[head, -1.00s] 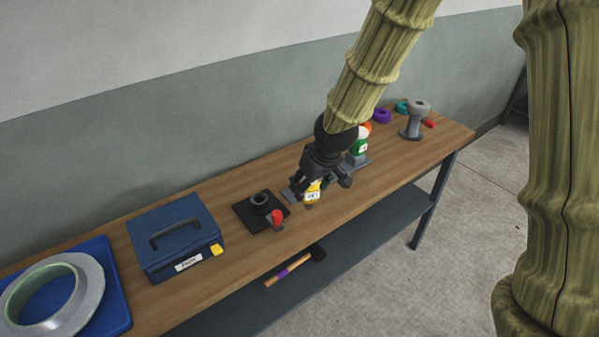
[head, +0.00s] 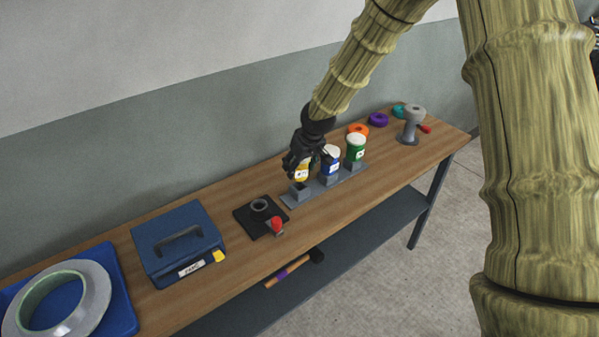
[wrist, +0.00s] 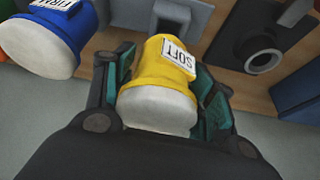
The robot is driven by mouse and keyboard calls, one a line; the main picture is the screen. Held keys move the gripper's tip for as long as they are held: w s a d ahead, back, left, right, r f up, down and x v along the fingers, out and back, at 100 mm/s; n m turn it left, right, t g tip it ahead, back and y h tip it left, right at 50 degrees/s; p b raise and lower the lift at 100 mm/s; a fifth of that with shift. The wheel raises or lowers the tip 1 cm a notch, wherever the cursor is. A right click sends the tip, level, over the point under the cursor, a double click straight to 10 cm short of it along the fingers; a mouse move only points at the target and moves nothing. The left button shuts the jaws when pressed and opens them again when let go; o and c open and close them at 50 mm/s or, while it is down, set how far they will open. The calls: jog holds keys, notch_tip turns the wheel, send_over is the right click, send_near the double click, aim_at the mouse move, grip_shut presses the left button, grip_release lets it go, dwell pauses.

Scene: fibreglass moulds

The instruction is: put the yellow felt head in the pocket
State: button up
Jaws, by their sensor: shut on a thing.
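The yellow felt head (head: 302,173) is held by my gripper (head: 304,162) above the left end of a grey rack. In the wrist view the yellow felt head (wrist: 165,70) shows a SOFT label and a pale round end, with the gripper's fingers (wrist: 160,95) closed on both its sides. The empty grey pocket (head: 300,190) is the left one on the rack, just below the head. The wrist view shows a square grey pocket (wrist: 172,14) beyond the head. The head appears apart from the pocket, but the gap is hard to judge.
A blue head (head: 331,161) and a green head (head: 356,148) stand in the rack close on the right. A black plate with a ring (head: 259,205) and a red-knobbed part (head: 277,225) lie to the left, near a blue case (head: 178,240).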

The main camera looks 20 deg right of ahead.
aim_at(299, 173)
jog(key=shift+f+p, duration=0.7)
jog(key=shift+f, duration=1)
jog(key=shift+f, duration=0.15)
jog(key=o, duration=1.2)
jog(key=shift+b+v, duration=1.25)
jog(key=shift+v, duration=4.9)
